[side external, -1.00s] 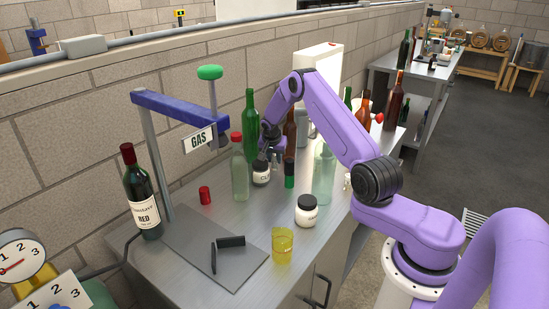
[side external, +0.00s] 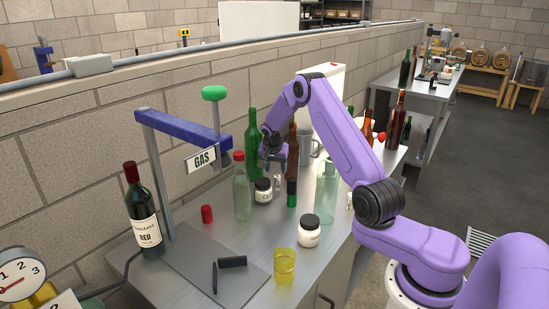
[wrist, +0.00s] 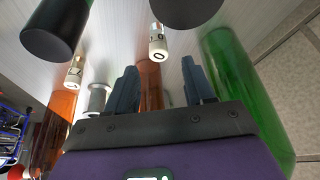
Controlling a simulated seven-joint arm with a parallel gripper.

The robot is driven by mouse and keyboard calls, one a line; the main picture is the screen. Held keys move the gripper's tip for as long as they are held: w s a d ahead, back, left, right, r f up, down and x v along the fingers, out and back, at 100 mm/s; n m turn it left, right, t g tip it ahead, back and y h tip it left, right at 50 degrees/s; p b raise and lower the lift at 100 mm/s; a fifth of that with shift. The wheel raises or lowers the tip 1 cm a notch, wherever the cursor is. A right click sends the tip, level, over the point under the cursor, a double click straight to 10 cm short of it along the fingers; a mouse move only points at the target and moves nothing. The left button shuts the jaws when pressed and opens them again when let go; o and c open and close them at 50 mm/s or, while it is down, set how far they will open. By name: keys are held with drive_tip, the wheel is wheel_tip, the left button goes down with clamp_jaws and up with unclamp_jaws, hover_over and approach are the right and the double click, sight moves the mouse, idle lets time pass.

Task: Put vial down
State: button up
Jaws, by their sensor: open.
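A small pale vial (side external: 277,182) stands on the steel bench between the black-lidded jar and the black-capped green bottle. In the wrist view, the vial (wrist: 158,42) is beyond my fingertips, roughly in line with the gap between them, and neither finger touches it. My gripper (side external: 272,160) is open and empty just above and behind the vial; its two spread fingers (wrist: 160,80) show in the wrist view. A second similar vial (wrist: 75,70) stands to the left in the wrist view. I cannot pick it out in the side view.
The labelled jar (side external: 263,191) and small green bottle (side external: 291,193) stand close to the vial. A tall green bottle (side external: 252,145), brown bottle (side external: 293,155) and clear bottle (side external: 241,195) crowd around my gripper. A yellow cup (side external: 284,265) stands near the front.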

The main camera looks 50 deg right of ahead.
drive_tip(key=v, duration=0.6)
drive_tip(key=shift+r, duration=0.1)
